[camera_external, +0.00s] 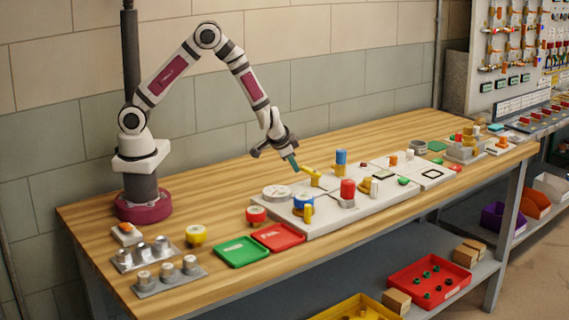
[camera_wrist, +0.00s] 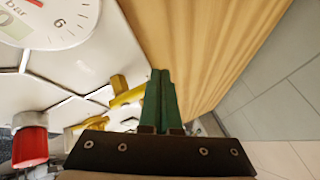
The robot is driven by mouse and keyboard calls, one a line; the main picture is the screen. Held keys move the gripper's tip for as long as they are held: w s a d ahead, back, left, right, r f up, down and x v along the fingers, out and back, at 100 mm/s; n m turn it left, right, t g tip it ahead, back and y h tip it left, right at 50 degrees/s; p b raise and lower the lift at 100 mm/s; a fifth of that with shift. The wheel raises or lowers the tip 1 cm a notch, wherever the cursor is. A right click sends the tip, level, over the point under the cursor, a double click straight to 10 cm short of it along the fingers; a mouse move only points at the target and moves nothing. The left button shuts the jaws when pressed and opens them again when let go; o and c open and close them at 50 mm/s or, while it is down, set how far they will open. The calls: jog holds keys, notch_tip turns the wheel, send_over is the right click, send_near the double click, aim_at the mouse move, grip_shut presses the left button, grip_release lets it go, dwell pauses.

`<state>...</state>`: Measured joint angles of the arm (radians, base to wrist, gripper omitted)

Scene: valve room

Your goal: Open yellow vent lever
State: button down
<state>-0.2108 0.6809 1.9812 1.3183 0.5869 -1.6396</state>
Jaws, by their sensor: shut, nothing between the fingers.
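The yellow vent lever (camera_external: 312,174) stands on the pale valve board, its arm reaching left toward my gripper. In the wrist view the lever (camera_wrist: 128,95) lies just left of my fingers. My gripper (camera_external: 295,167) points down with its green fingers together and empty. In the wrist view the fingertips (camera_wrist: 160,76) are close beside the lever's end. I cannot tell whether they touch it.
A round gauge (camera_external: 277,192) lies left of the lever and shows in the wrist view (camera_wrist: 48,18). A blue-topped part (camera_external: 341,158), a red knob (camera_external: 348,188) and a blue valve (camera_external: 303,202) stand around it. Bare wood (camera_external: 235,166) lies behind the board.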

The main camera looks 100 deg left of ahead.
jog(key=shift+a, duration=0.15)
dwell(0.4)
jog(key=s+d+r, duration=0.3)
jog(key=s+r, duration=0.5)
jog(key=shift+s+d, duration=0.25)
jog(key=shift+s, duration=0.15)
